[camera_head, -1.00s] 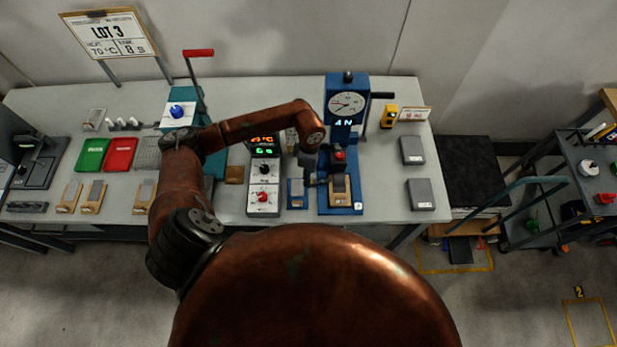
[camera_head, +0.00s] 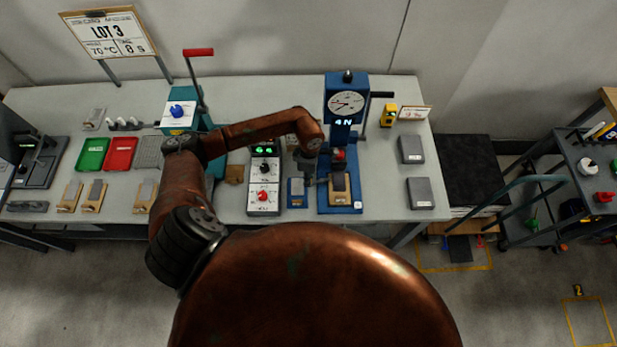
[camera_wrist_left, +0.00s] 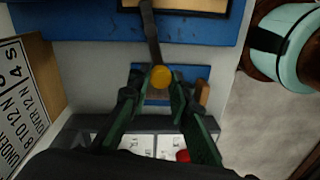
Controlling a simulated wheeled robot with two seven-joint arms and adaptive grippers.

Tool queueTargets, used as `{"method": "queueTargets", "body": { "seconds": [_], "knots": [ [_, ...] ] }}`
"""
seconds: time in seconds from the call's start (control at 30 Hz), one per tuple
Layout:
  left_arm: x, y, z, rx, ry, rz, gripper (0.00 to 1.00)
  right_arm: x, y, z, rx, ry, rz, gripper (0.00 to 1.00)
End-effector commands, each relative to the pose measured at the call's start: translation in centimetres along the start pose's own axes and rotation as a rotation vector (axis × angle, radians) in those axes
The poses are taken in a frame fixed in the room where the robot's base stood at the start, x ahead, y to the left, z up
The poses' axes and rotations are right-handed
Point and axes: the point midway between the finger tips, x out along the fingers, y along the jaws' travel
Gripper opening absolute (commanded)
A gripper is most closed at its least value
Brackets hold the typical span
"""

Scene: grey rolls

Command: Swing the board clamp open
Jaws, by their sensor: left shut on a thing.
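The board clamp's dark arm (camera_wrist_left: 151,40) reaches from the blue press base down to a round yellow knob (camera_wrist_left: 160,77) in the left wrist view. My left gripper (camera_wrist_left: 158,100) is shut on the knob end, with a green-lined finger on either side. In the head view my left gripper (camera_head: 308,168) is just left of the blue press (camera_head: 346,100), low over the bench. A board (camera_head: 339,187) lies on the press base, below a red part. The clamp is small and partly hidden there by my gripper. My right gripper is not in view.
A control box (camera_head: 264,185) with green digits stands left of the gripper. A small blue fixture (camera_head: 297,200) sits close beside the press base. Grey blocks (camera_head: 420,193) lie to the right. Trays, boards and a red-handled teal press fill the left bench.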

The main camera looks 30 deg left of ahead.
Motion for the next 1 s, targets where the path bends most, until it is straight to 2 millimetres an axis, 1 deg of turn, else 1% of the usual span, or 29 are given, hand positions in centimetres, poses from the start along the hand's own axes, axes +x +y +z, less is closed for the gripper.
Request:
{"method": "queueTargets", "body": {
  "seconds": [0.1,0.37,0.53,0.77,1.0],
  "knots": [
    [0.0,0.0,0.0,0.0,0.0,0.001,0.0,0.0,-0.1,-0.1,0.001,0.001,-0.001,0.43],
    [0.0,0.0,0.0,-0.012,-0.001,0.001,0.0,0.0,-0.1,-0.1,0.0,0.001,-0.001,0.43],
    [0.0,-0.3,0.1,-0.067,-0.003,0.001,0.0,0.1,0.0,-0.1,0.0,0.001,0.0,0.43],
    [0.1,-0.9,0.6,-0.225,-0.011,0.002,0.0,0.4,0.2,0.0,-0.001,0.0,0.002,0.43],
    [0.1,-1.8,1.5,-0.448,-0.024,0.001,0.0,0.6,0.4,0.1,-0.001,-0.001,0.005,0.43]
  ]
}}
